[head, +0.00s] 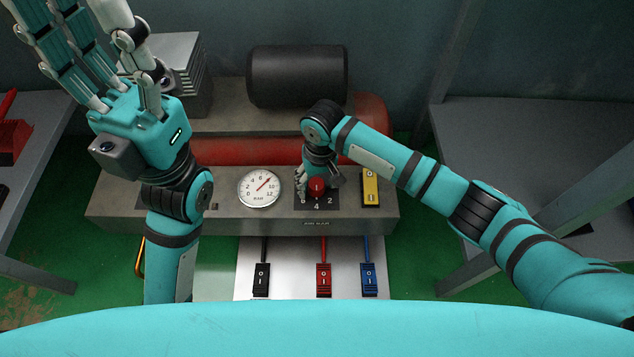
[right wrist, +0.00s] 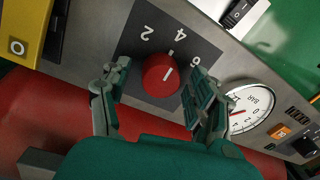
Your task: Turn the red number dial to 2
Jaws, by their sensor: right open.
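The red number dial (head: 317,187) sits on a dark plate on the grey console; the numbers 4 and 2 show by it in the head view. In the right wrist view the red dial (right wrist: 161,74) has a white mark that points toward the upper right, roughly between 4 and 6. My right gripper (head: 318,182) is at the dial. In the right wrist view its fingers (right wrist: 158,68) stand apart on either side of the dial; I cannot tell whether they touch it. My left gripper (head: 90,45) is raised at the upper left, fingers spread and empty, tips partly cut off.
A round white gauge (head: 260,188) is left of the dial and a yellow switch (head: 370,187) is right of it. Black (head: 261,280), red (head: 323,280) and blue (head: 368,280) switches lie in front. A red tank and dark cylinder (head: 297,77) stand behind.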

